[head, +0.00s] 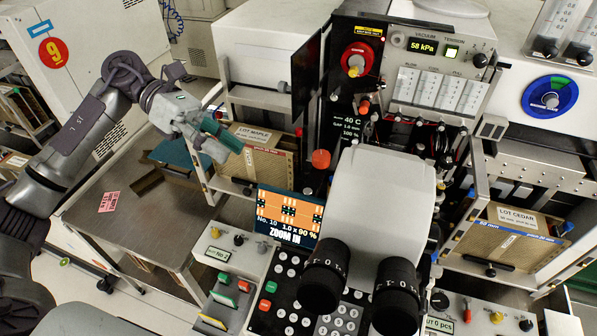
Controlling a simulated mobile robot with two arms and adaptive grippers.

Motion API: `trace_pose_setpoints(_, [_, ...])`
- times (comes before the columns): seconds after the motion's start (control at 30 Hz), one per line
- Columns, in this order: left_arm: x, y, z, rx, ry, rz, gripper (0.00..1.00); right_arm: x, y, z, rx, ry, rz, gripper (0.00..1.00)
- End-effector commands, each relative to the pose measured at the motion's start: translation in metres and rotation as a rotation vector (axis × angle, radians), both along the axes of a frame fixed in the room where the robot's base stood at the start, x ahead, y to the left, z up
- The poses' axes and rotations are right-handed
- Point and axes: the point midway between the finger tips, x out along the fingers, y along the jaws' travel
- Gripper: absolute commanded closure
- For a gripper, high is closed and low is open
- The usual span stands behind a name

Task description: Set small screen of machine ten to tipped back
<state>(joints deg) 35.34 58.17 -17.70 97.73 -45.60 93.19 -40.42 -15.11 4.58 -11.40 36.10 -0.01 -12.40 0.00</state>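The small screen (289,216) of machine ten shows orange blocks and the text "No. 10" and "1.0 x 90%". It sits above the black keypad, left of the microscope eyepieces, with its lit face toward me. I cannot tell its exact tilt. My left gripper (228,146) is in the air up and left of the screen, apart from it, in front of the LOT MAPLE box. Its teal and grey fingers overlap in this view, so I cannot tell whether they are open or shut. My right gripper is not in view.
The white microscope head (383,200) with black eyepieces (323,275) stands right of the screen. A red knob (320,159) rises just above it. A dark panel (306,75) stands nearly edge-on behind. A metal table (135,205) at left is mostly clear.

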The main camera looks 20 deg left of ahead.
Motion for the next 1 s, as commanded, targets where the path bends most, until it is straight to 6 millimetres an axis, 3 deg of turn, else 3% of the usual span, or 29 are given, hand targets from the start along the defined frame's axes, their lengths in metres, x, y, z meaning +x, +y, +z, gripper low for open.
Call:
trace_pose_setpoints(0.33, [-0.013, -0.057, -0.016, -0.004, 0.006, -0.005, 0.6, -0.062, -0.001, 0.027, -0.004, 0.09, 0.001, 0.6])
trace_pose_setpoints(0.47, [-0.018, -0.082, -0.026, -0.005, 0.006, -0.002, 0.6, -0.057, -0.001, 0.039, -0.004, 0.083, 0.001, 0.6])
trace_pose_setpoints(0.7, [-0.024, -0.114, -0.04, -0.005, 0.005, 0.002, 0.6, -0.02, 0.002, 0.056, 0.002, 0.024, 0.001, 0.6])
trace_pose_setpoints(1.0, [-0.026, -0.124, -0.047, -0.003, 0.003, 0.003, 0.6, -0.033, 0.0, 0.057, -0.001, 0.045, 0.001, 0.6])
